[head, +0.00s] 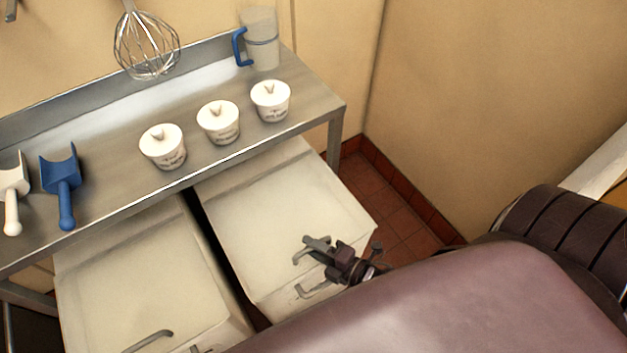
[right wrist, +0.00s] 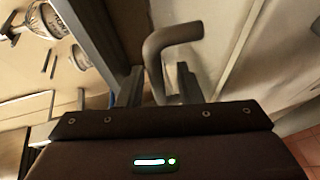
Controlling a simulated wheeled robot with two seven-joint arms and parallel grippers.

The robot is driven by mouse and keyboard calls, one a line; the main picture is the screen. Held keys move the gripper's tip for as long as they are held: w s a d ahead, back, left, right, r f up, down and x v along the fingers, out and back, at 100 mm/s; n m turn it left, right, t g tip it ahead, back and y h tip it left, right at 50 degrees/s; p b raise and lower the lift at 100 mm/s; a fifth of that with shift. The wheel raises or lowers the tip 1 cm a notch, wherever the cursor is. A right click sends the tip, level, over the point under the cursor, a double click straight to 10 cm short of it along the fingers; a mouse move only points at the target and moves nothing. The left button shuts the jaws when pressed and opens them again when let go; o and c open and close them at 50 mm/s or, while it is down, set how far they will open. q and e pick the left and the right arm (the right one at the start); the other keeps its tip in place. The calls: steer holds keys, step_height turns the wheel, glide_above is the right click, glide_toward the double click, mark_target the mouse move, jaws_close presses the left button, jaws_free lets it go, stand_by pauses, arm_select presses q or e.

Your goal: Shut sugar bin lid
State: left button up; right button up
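Two pale bins stand under the steel table: a left bin lid (head: 140,275) and a right bin lid (head: 280,205). No readable label shows which is the sugar bin. Both lids look flat, though I cannot tell whether the right one is fully seated. My right gripper (head: 322,250) is at the front of the right lid, by its grey handle (head: 302,253). In the right wrist view, the fingers (right wrist: 158,88) stand apart, with the bent handle (right wrist: 165,45) showing between or just beyond them. I cannot tell if they touch it. My left gripper is out of view.
The steel table (head: 110,200) above the bins holds three white lidded tubs (head: 218,122), a clear jug (head: 262,45), a blue scoop (head: 62,185) and a white scoop (head: 12,195). A whisk (head: 147,45) hangs above. Red tiled floor (head: 385,205) is clear at right.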

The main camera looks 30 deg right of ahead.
steer(key=v, duration=0.7)
steer(key=shift+s+d+b, duration=0.2)
steer(key=shift+s+b, duration=0.1)
steer(key=shift+b, duration=0.05)
steer(key=shift+s, duration=0.1)
stand_by(0.4)
